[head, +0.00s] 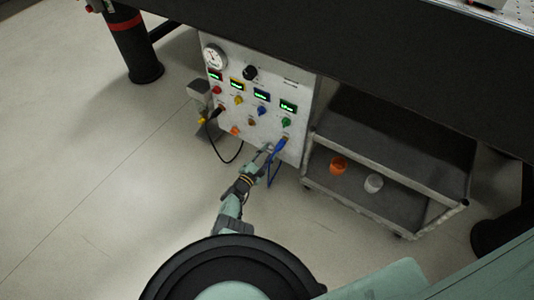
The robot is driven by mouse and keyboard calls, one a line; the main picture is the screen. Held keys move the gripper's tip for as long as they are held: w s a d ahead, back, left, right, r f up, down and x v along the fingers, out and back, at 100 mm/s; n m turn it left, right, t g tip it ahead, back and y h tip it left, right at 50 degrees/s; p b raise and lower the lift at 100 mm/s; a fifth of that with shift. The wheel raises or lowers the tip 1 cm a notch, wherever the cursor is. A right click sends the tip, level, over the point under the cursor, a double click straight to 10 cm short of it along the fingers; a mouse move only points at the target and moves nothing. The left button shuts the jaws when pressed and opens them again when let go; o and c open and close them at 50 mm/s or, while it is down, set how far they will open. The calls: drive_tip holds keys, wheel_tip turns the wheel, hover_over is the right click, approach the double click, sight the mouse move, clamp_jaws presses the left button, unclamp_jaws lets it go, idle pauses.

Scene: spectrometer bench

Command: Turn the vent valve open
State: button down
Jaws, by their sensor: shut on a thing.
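A white instrument panel (300,125) stands under the bench. It has a round gauge (214,57), a black knob (250,73) near the top, and small red, yellow, blue and green knobs below lit displays. No vent valve label is readable, so I cannot tell which control is the vent valve. My gripper (268,151) is at the panel's lower right, shut on what looks like a blue plug (281,144) with a blue cable hanging from it. The fingers are small here and partly hide the contact. The gripper is well below the black knob.
A black cable (229,157) loops from the panel's lower left. A two-shelf cart (328,143) stands close on the right, with an orange cup (338,164) and a white cup (373,183). The bench top (400,70) overhangs.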

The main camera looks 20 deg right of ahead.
drive_tip(key=m, duration=0.8)
drive_tip(key=shift+m+b, duration=0.35)
drive_tip(key=shift+m, duration=0.05)
drive_tip(key=shift+m+b, duration=0.3)
drive_tip(key=shift+m, duration=4)
drive_tip(key=c, duration=1.2)
unclamp_jaws()
drive_tip(key=shift+c, duration=0.2)
